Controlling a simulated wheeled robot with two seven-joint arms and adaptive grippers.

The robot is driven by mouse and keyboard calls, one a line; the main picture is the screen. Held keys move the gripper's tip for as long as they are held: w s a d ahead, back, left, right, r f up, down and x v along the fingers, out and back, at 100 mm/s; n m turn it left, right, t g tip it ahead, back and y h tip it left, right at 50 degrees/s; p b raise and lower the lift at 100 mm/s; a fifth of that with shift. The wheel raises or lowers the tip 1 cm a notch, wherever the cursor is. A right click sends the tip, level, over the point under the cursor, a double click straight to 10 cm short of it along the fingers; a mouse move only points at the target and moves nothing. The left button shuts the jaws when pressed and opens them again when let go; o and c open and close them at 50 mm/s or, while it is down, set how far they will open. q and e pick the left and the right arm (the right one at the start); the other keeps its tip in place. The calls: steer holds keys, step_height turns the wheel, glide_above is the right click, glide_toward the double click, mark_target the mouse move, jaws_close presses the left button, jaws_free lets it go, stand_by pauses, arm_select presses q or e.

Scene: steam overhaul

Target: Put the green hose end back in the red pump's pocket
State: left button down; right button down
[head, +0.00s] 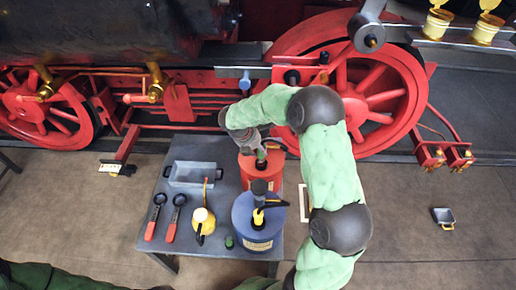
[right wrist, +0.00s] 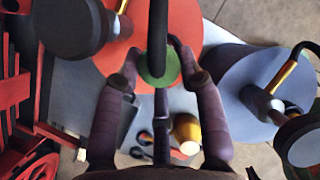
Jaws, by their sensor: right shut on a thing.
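The red pump (head: 247,172) stands on the grey table, behind the blue pump. My right gripper (head: 258,150) is over the red pump's top and is shut on the green hose end (head: 261,155). In the right wrist view the fingers of my right gripper (right wrist: 156,62) lie on both sides of the green hose end (right wrist: 157,80), with a black hose (right wrist: 157,25) rising from it. The red pump's orange-red top (right wrist: 103,58) is behind it. The pocket cannot be made out, nor whether the end is in it. My left gripper is out of view.
The blue pump (head: 254,232) stands in front of the red one. The grey table (head: 150,208) also holds a tray (head: 192,175), two red-handled tools (head: 173,222), a yellow oil can (head: 202,222) and a small green piece (head: 229,242). The locomotive's red wheel (head: 378,93) is close behind.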

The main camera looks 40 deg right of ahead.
mark_target(258, 158)
steer(key=shift+f+b, duration=0.3)
steer(key=shift+f, duration=1.45)
steer(key=c, duration=0.7)
jaws_free()
steer(key=v, duration=1.2)
steer(key=shift+w, duration=0.2)
